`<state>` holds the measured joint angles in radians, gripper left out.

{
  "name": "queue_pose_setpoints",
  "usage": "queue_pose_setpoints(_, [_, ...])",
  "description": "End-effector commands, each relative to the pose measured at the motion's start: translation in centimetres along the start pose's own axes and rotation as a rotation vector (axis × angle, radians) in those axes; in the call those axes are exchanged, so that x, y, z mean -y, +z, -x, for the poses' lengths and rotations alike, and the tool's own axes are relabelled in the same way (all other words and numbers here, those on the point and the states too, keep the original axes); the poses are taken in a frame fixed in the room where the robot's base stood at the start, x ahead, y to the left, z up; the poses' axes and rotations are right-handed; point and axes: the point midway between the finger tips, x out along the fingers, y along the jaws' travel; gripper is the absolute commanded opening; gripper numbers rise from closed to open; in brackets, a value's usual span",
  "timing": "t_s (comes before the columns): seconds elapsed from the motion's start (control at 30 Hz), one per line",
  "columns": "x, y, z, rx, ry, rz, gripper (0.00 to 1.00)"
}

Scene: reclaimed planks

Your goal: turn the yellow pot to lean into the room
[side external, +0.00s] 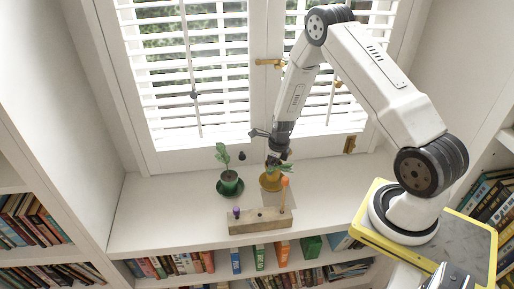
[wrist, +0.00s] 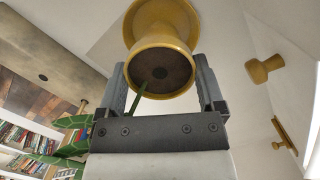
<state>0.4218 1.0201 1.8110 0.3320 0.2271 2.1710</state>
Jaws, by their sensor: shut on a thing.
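The yellow pot (side external: 270,182) stands on the white window sill, in front of the shutters. My gripper (side external: 278,158) comes down on it from above, and its fingers are closed on either side of the pot. In the wrist view the yellow pot (wrist: 161,40) sits between my two fingers (wrist: 162,88), with dark soil and a yellow saucer behind it. A green stem leans out toward the lower left to green leaves (wrist: 72,140). In the side view the leaves are partly hidden by my gripper, so the lean is hard to read.
A green pot (side external: 229,184) with a plant stands on a green saucer close to the left. A wooden block (side external: 260,220) with a purple and an orange-topped peg stands just in front. A brass window handle (side external: 268,62) is above. The sill's left end is clear.

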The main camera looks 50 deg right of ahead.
Motion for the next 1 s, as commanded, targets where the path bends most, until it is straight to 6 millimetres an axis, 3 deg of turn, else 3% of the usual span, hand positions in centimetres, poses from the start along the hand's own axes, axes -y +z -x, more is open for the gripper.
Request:
queue_pose_setpoints(0.5, [0.0, -0.2, -2.2, 0.000, 0.000, 0.002, 0.00])
queue_pose_setpoints(0.97, [0.0, -0.3, -2.6, 0.001, -0.001, 0.001, 0.00])
queue_pose_setpoints(1.0, [0.0, -0.3, -2.6, 0.001, -0.001, 0.001, 0.93])
